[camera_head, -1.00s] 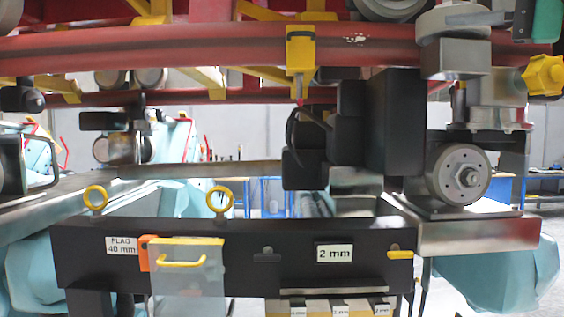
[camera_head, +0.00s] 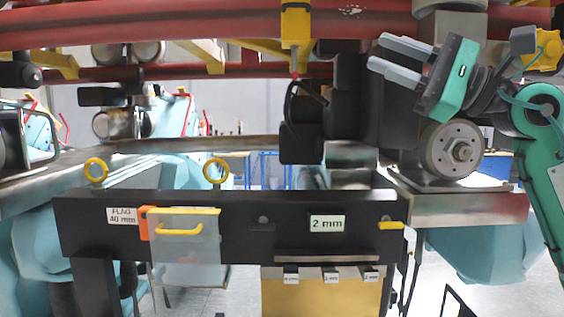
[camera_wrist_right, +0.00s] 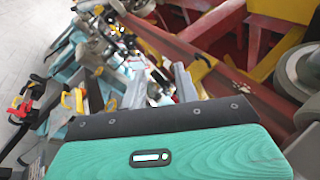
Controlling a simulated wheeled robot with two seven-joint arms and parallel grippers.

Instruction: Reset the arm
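My right gripper (camera_head: 376,52) is at the upper right of the head view, pointing left. Its teal body has two grey fingers set apart, with nothing seen between them. It is in front of the black block and red rail, above the round metal wheel (camera_head: 453,149). In the right wrist view the two fingers (camera_wrist_right: 160,84) also stand apart with no object between them. My left gripper is not in view.
A red rail (camera_head: 190,30) crosses the top. A black beam (camera_head: 285,240) with "FLAG 40 mm" and "2 mm" labels, yellow rings and a clear flap (camera_head: 187,248) spans the front. A yellow box (camera_head: 320,299) hangs below it. Grey floor shows at the lower right.

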